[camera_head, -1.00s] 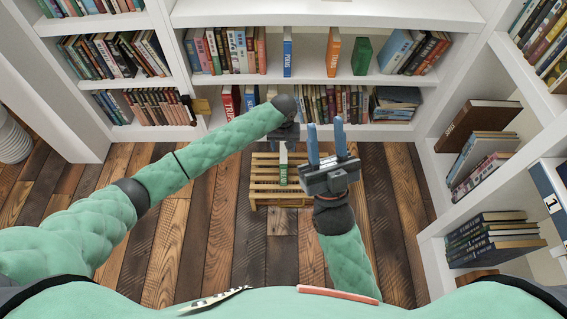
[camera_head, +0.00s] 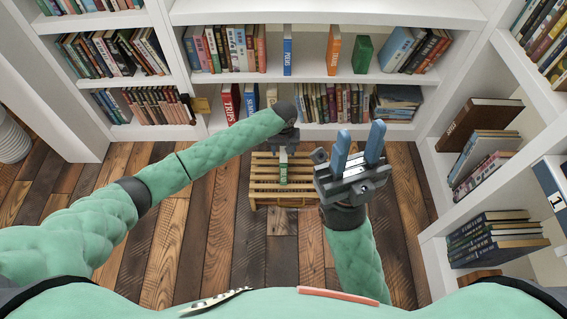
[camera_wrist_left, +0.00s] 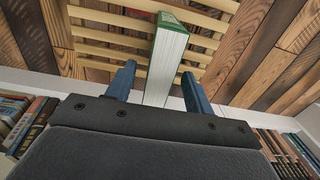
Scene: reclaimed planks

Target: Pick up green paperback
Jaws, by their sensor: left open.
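A green paperback (camera_head: 283,178) with pale page edges stands on the slatted wooden crate in the middle of the head view. My left gripper (camera_head: 284,149) is just above and behind it, with its fingers partly hidden by the wrist. In the left wrist view the paperback (camera_wrist_left: 166,62) reaches in between the two blue fingers of the open left gripper (camera_wrist_left: 158,73), with a gap visible on each side. My right gripper (camera_head: 361,129) is open and empty, its blue fingers pointing up, right of the crate.
The wooden crate (camera_head: 262,196) stands on the plank floor in front of white bookshelves (camera_head: 305,84). Another green book (camera_head: 362,55) stands on the middle shelf. Book stacks (camera_head: 494,240) fill the right-hand shelves. The floor left of the crate is clear.

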